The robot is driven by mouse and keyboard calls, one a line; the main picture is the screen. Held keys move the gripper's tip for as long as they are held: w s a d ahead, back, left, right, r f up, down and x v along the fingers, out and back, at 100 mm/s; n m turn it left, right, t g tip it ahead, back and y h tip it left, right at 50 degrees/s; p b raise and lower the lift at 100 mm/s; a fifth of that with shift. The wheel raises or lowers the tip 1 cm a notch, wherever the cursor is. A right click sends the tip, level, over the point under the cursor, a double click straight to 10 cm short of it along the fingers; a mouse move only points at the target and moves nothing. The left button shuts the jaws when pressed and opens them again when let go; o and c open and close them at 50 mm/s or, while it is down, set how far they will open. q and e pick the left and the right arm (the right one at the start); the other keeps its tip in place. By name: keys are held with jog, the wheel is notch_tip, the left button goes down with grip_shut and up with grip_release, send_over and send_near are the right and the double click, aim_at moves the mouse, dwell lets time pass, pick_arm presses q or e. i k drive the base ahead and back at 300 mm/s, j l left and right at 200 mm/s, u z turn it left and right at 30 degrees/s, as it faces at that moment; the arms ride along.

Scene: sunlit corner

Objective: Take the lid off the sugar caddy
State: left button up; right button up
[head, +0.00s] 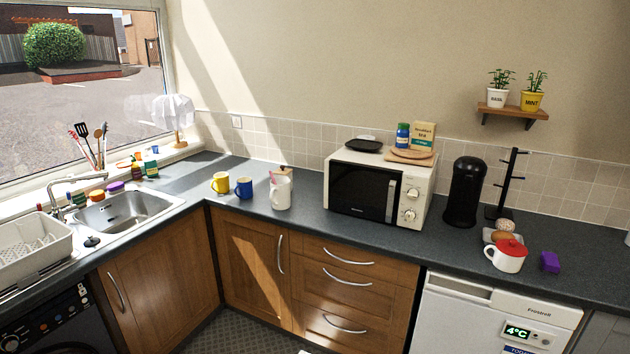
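No label marks a sugar caddy, so I cannot tell for certain which thing it is. A white pot with a red top (506,257) stands on the right counter near its front edge, with a handle on its left side. A white jar (281,194) stands on the counter left of the microwave, with a brownish lid or other item (284,171) at its top. Whether that brown piece sits on the jar or behind it is unclear. Neither of my grippers is in view.
A yellow mug (221,183) and a blue mug (243,188) stand left of the white jar. The microwave (379,187), a black coffee machine (464,192) and a black mug stand (506,190) line the back. A purple block (549,262) sits at the right. Counter (425,240) before the microwave is clear.

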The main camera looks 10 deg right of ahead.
aim_at(282, 171)
jog(key=z, duration=0.15)
jog(key=i+j, duration=0.1)
jog(key=i, duration=0.3)
jog(key=i+j, duration=0.15)
jog(key=i, duration=0.25)
jog(key=i+j+z, duration=0.1)
jog(key=i, duration=0.3)
jog(key=i+z, duration=0.15)
jog(key=z, duration=0.6)
jog(key=k+j, duration=0.05)
